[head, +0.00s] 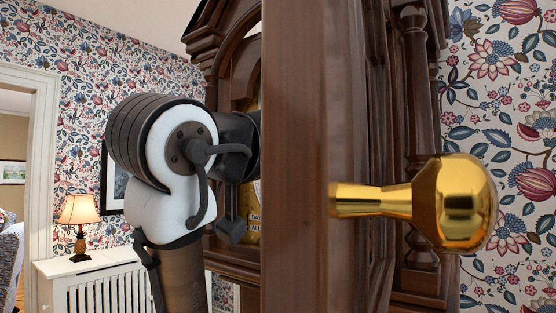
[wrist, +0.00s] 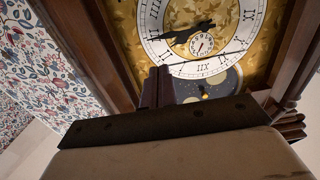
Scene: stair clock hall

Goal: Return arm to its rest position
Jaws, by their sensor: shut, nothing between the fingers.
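My arm stands in front of the tall dark wooden clock (head: 235,75) in the head view. Its black wrist end passes behind an upright wooden door edge (head: 310,160), which hides my fingers there. In the wrist view my gripper (wrist: 157,86) is shut and empty, its fingers pointing towards the clock dial (wrist: 190,28). The dial is white and gold with Roman numerals and dark hands. A dark moon disc (wrist: 215,84) shows beside it. I cannot tell whether my fingers touch the clock.
A large brass knob (head: 455,203) sticks out from the door edge, close to the head camera. A white radiator cover (head: 105,280) with a lit lamp (head: 80,220) stands at the left. Flowered wallpaper (head: 75,75) covers the walls. A doorway opens at the far left.

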